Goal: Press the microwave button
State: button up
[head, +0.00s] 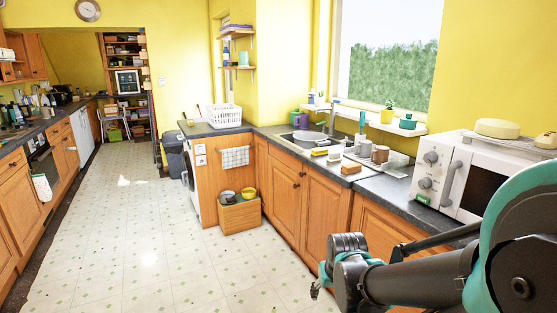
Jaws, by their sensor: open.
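A white microwave (454,165) stands on the dark worktop at the right. Its front has two grey dials (428,170), a dark curved handle and a dark door window. A small green button or label (421,198) shows low on the panel, below the lower dial. My arm crosses the lower right and hides part of the microwave's right side. My gripper (318,288) is open, with its fingers small and partly hidden behind the wrist. It is over the floor in front of the cabinets, lower than the microwave, to its left and apart from it.
The worktop (384,189) has a dish rack (376,156) with cups, a brick-like sponge (351,168) and a sink (305,137). Wooden cabinets stand below. A wooden crate (240,217) with bowls is on the floor. The tiled floor at left is clear.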

aim_at(420, 197)
jog(key=z, duration=1.15)
